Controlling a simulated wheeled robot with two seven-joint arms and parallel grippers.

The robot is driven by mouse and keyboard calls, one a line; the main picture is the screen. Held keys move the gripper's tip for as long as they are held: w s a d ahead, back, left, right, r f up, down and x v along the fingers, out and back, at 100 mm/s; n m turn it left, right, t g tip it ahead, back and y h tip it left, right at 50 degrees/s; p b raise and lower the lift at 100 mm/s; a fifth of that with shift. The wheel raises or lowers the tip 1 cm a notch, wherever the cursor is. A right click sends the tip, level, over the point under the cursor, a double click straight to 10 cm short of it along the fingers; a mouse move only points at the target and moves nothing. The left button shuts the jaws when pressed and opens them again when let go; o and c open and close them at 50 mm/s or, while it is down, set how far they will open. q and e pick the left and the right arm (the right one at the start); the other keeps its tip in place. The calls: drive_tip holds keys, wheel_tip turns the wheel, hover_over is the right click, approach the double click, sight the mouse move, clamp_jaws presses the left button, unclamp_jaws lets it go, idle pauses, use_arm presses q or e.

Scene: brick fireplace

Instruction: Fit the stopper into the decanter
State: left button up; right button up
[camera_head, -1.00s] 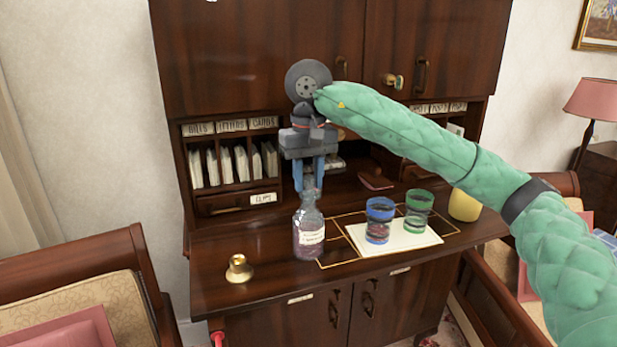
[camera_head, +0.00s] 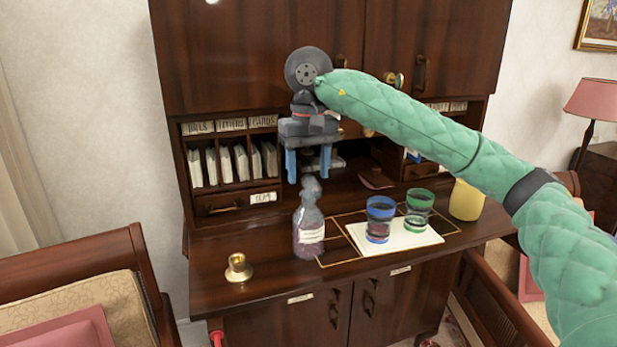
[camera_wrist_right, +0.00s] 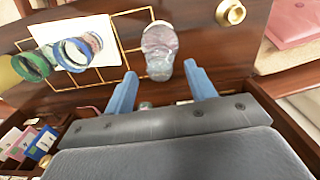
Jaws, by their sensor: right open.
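The glass decanter (camera_head: 309,228) stands upright on the desk top, with dark contents and a pale label. The glass stopper (camera_head: 311,185) sits at the top of its neck, upright as far as I can tell; how deep it sits I cannot tell. In the right wrist view the decanter (camera_wrist_right: 159,40) shows from above, with the stopper (camera_wrist_right: 160,68) at its near end. My right gripper (camera_head: 306,180) is open and empty, its blue fingers spread above and around the stopper without visible contact. It also shows in the right wrist view (camera_wrist_right: 162,78). My left gripper is not in view.
Two glasses, blue-rimmed (camera_head: 380,220) and green-rimmed (camera_head: 419,210), stand on a white card (camera_head: 400,241) right of the decanter. A yellow cup (camera_head: 466,200) is farther right. A brass candle holder (camera_head: 238,268) stands front left. Pigeonholes (camera_head: 232,160) rise behind.

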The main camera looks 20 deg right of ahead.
sight(309, 176)
drive_tip(key=shift+r+b, duration=0.35)
drive_tip(key=shift+r, duration=2.45)
